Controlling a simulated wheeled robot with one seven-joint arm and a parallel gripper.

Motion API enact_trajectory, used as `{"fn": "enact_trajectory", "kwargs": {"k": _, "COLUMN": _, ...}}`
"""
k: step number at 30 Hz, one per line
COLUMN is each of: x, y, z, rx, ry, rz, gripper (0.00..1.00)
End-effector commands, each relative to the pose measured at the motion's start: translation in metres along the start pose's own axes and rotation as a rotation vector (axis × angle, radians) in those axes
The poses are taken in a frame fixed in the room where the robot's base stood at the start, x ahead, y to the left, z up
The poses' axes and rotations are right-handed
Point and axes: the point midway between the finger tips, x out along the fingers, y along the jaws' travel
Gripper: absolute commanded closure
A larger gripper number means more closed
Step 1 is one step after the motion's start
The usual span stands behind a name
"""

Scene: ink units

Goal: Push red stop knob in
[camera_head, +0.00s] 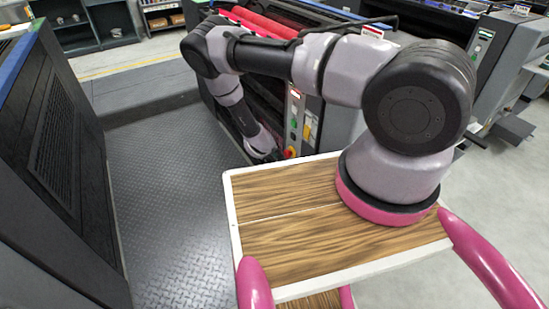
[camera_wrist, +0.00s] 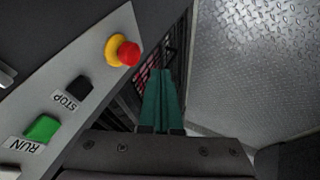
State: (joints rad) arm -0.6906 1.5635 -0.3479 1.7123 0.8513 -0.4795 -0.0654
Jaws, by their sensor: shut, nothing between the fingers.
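The red stop knob (camera_wrist: 129,54) stands out from a yellow collar (camera_wrist: 114,47) at the top end of a grey control panel in the wrist view. In the head view the knob (camera_head: 290,152) shows small at the foot of the machine's side panel. My gripper (camera_wrist: 160,73) has its green fingers together and empty. In the wrist view the fingertips lie to the right of and a little below the knob, apart from it in the picture. The depth between them is hard to judge. In the head view the fingers are hidden behind my arm.
A black button labelled STOP (camera_wrist: 79,88) and a green button labelled RUN (camera_wrist: 42,128) sit on the same panel (camera_wrist: 70,60). Metal tread-plate floor (camera_head: 165,200) lies open left of my arm. A dark machine cabinet (camera_head: 55,150) borders it at the left.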

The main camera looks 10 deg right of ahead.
Motion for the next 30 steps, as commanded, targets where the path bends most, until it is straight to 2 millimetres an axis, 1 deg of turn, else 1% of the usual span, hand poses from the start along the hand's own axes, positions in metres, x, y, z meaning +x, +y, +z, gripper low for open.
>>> {"fn": "enact_trajectory", "kwargs": {"k": 1, "x": -0.009, "y": -0.001, "z": -0.001, "rx": 0.000, "ry": 0.001, "rz": -0.001, "gripper": 1.00}}
{"fn": "enact_trajectory", "kwargs": {"k": 6, "x": -0.037, "y": -0.001, "z": 0.000, "rx": -0.001, "ry": 0.000, "rz": -0.001, "gripper": 1.00}}
{"fn": "enact_trajectory", "kwargs": {"k": 9, "x": -0.048, "y": -0.001, "z": 0.000, "rx": 0.000, "ry": 0.000, "rz": -0.001, "gripper": 1.00}}
{"fn": "enact_trajectory", "kwargs": {"k": 12, "x": -0.055, "y": -0.001, "z": 0.000, "rx": 0.000, "ry": 0.001, "rz": -0.001, "gripper": 1.00}}
{"fn": "enact_trajectory", "kwargs": {"k": 16, "x": -0.057, "y": -0.001, "z": 0.000, "rx": 0.000, "ry": 0.000, "rz": -0.001, "gripper": 1.00}}
{"fn": "enact_trajectory", "kwargs": {"k": 27, "x": -0.057, "y": -0.001, "z": 0.000, "rx": 0.000, "ry": 0.000, "rz": -0.001, "gripper": 1.00}}
{"fn": "enact_trajectory", "kwargs": {"k": 30, "x": -0.060, "y": 0.000, "z": -0.004, "rx": 0.010, "ry": -0.002, "rz": -0.005, "gripper": 1.00}}
